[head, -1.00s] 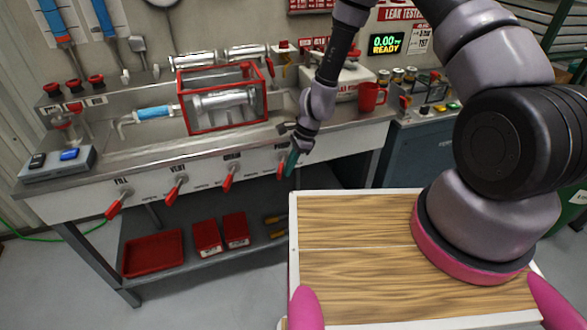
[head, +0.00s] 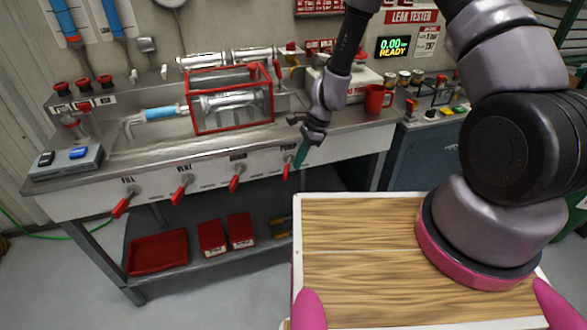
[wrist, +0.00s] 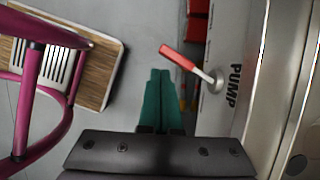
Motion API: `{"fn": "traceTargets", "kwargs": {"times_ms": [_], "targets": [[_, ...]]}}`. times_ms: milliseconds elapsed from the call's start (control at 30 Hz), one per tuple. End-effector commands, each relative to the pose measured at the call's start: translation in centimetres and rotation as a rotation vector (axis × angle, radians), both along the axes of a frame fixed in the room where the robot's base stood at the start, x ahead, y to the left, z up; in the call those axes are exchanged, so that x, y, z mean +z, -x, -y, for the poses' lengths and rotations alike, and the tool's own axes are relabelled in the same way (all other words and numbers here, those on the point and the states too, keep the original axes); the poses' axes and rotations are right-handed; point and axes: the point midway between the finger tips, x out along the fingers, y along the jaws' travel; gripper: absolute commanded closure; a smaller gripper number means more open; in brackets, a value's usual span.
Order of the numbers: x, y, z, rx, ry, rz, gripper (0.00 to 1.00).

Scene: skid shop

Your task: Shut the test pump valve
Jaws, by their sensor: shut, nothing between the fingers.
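The pump valve has a red lever handle (wrist: 178,57) on a metal stem, beside the PUMP label in the wrist view. In the head view its red lever (head: 287,167) hangs down from the bench's front panel, tilted slightly left. My gripper (head: 299,168) is just right of the lever, with teal fingers pointing down. In the wrist view my gripper's fingers (wrist: 161,82) are together and empty, close to the lever's red end but seemingly apart from it. Whether they touch cannot be told for sure.
The fill lever (head: 121,207), vent lever (head: 180,190) and a third lever (head: 236,178) line the panel to the left. A red-framed fixture (head: 232,100) and a red mug (head: 376,98) stand on the bench. Red bins (head: 157,252) sit on the lower shelf.

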Motion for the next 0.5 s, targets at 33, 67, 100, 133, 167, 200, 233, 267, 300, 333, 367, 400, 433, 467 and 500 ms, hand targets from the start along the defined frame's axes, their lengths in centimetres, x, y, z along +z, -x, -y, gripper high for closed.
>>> {"fn": "traceTargets", "kwargs": {"times_ms": [33,67,100,133,167,200,233,267,300,333,367,400,433,467,500], "targets": [[1.1,-0.1,0.5,-0.001,0.000,0.004,1.00],[1.6,0.0,0.8,-0.002,0.001,0.003,1.00],[2.3,0.0,1.2,-0.003,0.001,0.005,1.00],[2.8,0.0,1.5,-0.002,0.000,0.003,1.00],[3.2,0.1,1.7,-0.002,0.001,0.004,1.00],[3.8,0.2,2.0,-0.003,0.001,0.003,1.00],[4.1,0.2,2.2,-0.003,0.001,0.003,1.00],[4.5,0.2,2.4,-0.003,0.001,0.003,1.00],[4.8,0.3,2.6,-0.003,0.001,0.003,1.00],[5.0,0.3,2.8,-0.003,0.001,0.003,1.00],[5.2,0.3,2.8,-0.003,0.001,0.001,1.00],[5.4,0.4,2.9,-0.004,0.001,0.001,1.00],[5.5,0.4,3.0,-0.004,0.001,0.001,1.00],[5.5,0.4,3.0,-0.004,0.001,0.001,1.00],[5.6,0.4,3.1,-0.004,0.001,0.000,1.00]]}}
